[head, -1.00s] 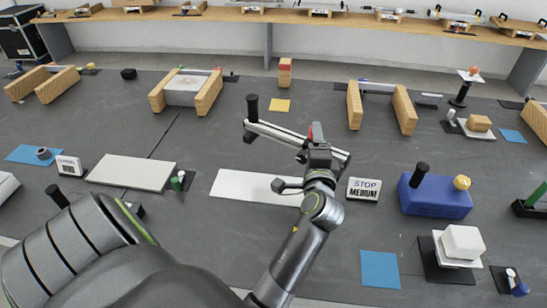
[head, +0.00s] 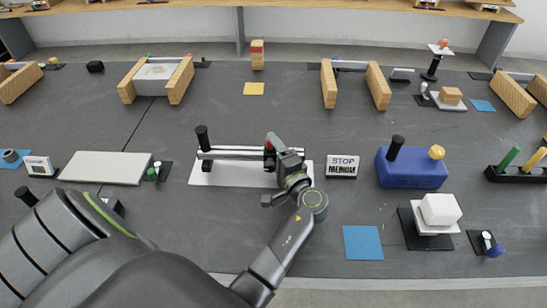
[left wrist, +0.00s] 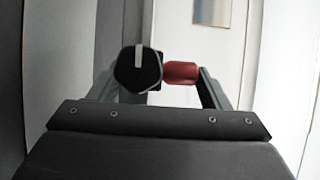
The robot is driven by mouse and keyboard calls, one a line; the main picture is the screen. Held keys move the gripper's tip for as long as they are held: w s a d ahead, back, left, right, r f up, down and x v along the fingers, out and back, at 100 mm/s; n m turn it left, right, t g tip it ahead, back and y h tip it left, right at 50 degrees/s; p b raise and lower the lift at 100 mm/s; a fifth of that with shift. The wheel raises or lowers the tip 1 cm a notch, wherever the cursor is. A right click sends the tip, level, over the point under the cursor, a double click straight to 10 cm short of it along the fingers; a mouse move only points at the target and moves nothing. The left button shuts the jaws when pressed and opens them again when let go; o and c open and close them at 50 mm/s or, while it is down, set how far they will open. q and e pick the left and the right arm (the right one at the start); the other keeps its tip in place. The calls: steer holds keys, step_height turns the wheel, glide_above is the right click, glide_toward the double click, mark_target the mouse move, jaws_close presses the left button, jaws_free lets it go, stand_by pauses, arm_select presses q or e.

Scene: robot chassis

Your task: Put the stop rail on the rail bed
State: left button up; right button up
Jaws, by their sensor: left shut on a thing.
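The stop rail (head: 236,153) is a silver bar with a black upright knob (head: 202,137) at its left end and a red part near my gripper. My left gripper (head: 275,150) is shut on the rail toward its right end. The rail lies level along the far part of the white rail bed (head: 215,177), near the STOP MEDIUM sign (head: 342,166). I cannot tell whether it touches the bed. In the left wrist view, a black round knob (left wrist: 138,72) and a red cylinder (left wrist: 181,73) show between the fingers. My right gripper is out of view.
A plain white plate (head: 105,168) lies left of the bed, with a small green-topped item (head: 152,174) between. A blue block (head: 412,168) with knobs stands to the right. A blue square (head: 363,243) lies in front. Wooden-sided stands (head: 330,84) line the back.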

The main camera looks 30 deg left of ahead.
arm_select(q)
steer(key=shift+f, duration=1.1)
steer(key=shift+f, duration=0.1)
steer(key=o, duration=1.3)
